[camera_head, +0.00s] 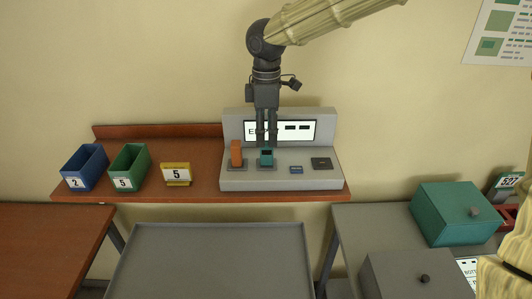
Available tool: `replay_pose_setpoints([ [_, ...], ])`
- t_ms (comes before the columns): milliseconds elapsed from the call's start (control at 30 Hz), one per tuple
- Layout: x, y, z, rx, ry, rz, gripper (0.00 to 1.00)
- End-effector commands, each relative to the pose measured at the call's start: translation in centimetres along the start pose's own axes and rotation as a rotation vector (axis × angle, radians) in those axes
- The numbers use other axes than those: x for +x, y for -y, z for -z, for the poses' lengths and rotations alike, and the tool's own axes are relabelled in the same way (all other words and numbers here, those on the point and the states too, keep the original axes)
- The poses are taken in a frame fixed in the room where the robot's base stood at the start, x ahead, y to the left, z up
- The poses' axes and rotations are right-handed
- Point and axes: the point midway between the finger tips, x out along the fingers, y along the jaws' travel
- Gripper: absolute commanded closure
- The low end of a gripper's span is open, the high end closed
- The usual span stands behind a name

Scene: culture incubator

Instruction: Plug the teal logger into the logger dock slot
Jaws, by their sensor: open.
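The teal logger (266,159) is a small upright block on the sloped front of a grey console (237,181). It sits on a small dark base next to an orange block (237,153). I cannot tell how deep it is seated in that base. My gripper (266,141) points straight down just above and behind the teal logger, with its dark fingers apart. I cannot tell whether the fingertips touch it. A dark square socket (321,163) lies at the console's right; no label shows which place is the logger dock slot.
A screen (298,129), partly hidden by my gripper, is on the console's back panel. A blue bin (85,168), green bin (129,167) and yellow sign (176,173) stand left on the shelf. A grey tray (210,265) lies below.

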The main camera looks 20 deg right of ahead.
Motion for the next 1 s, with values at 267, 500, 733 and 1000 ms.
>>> replay_pose_setpoints([
  [267,3.2,0.0,-0.1,0.002,0.0,0.002,0.46],
  [500,5.9,0.1,-0.1,0.001,0.002,0.001,0.46],
  [733,7.2,0.0,-0.1,0.0,0.001,0.001,0.46],
  [1000,7.5,0.0,-0.1,0.0,0.0,0.0,0.46],
])
